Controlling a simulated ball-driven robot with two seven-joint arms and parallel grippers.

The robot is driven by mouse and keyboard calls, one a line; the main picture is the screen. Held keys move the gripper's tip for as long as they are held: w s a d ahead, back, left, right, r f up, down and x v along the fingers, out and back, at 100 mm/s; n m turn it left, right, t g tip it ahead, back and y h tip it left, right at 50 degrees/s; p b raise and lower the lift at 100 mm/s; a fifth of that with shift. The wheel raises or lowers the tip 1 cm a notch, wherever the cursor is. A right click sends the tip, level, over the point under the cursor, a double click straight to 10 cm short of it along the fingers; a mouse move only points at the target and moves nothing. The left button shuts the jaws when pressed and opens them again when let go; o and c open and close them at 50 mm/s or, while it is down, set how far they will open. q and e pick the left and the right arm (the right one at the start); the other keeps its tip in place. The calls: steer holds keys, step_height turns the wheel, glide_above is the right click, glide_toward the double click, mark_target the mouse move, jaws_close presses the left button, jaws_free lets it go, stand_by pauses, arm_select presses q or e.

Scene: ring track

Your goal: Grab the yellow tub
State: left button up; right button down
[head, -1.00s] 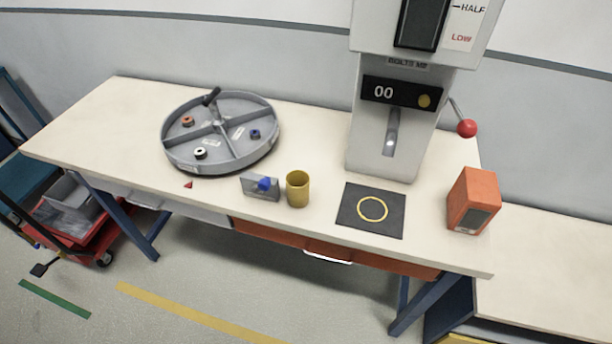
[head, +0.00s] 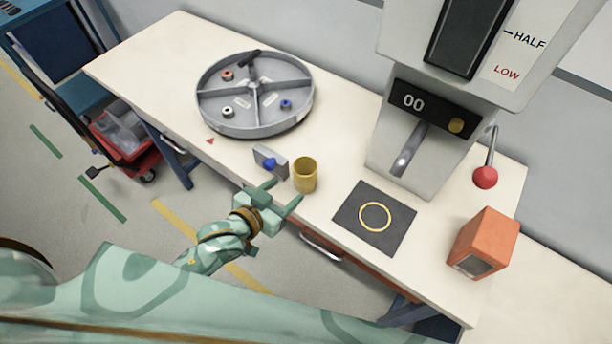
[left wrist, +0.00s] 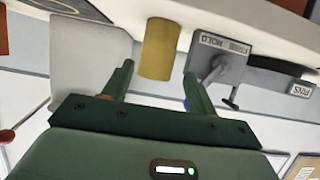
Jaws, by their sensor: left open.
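The yellow tub (head: 305,176) stands upright on the cream workbench, close to its front edge. In the left wrist view the yellow tub (left wrist: 157,50) shows ahead of my left gripper (left wrist: 158,82), roughly in line with the gap between the fingers. In the head view my left gripper (head: 281,192) is open and empty, just in front of and slightly left of the tub. Whether a finger touches the tub I cannot tell. My right gripper is in neither view.
A small grey block with a blue knob (head: 271,163) stands just left of the tub. A divided round tray (head: 203,112) is farther left. A black mat with a yellow ring (head: 347,213), a dispenser with a red-balled lever (head: 420,160) and an orange box (head: 484,240) are to the right.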

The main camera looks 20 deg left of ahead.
mark_target(299, 183)
arm_select(q)
steer(key=x, duration=0.3)
steer(key=shift+w+d+f+b, duration=0.2)
steer(key=shift+w+f+b, duration=0.1)
steer(key=shift+w+d+f, duration=0.15)
steer(key=shift+w+f, duration=0.05)
steer(key=shift+w, duration=0.3)
steer(key=b+x, duration=0.1)
steer(key=x, duration=0.4)
steer(key=shift+s+f+b, duration=0.1)
steer(key=shift+f+b, duration=0.05)
steer(key=shift+b, duration=0.2)
steer(key=shift+s, duration=0.1)
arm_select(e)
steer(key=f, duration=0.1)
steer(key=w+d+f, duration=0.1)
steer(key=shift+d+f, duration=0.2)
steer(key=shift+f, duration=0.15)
arm_select(q)
steer(key=c, duration=0.6)
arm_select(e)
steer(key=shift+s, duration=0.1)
